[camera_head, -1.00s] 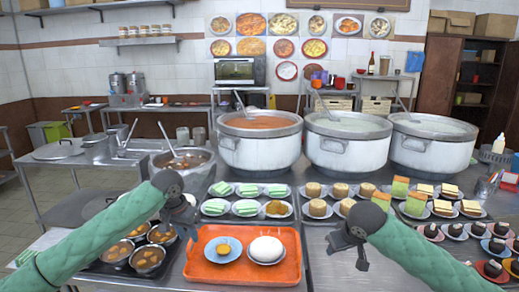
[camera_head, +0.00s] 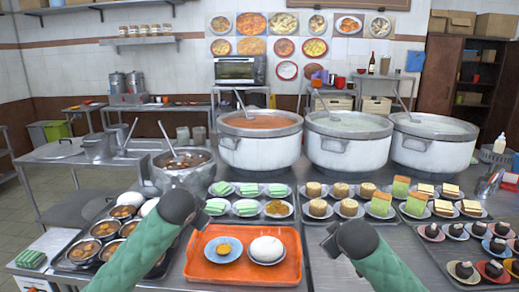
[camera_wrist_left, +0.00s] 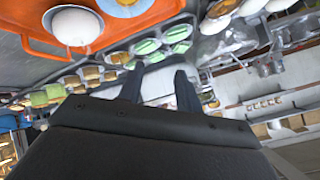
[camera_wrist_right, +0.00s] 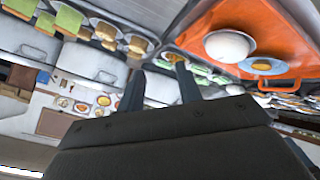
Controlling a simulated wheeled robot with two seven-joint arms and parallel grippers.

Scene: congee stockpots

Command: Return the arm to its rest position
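In the head view my left arm comes in from the lower left, and its gripper (camera_head: 200,213) is beside the left edge of the orange tray (camera_head: 205,275). My right gripper (camera_head: 330,243) is just right of the tray, mostly hidden by its wrist. In the left wrist view the left gripper's (camera_wrist_left: 159,76) two fingers stand apart with nothing between them. In the right wrist view the right gripper's (camera_wrist_right: 160,77) fingers also stand apart and empty.
Plates with green items (camera_head: 248,207), cakes (camera_head: 318,207) and dark desserts (camera_head: 496,244) fill the counter. Several small soup bowls (camera_head: 85,250) are at the left, near my left arm. A smaller pot (camera_head: 185,168) stands behind them.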

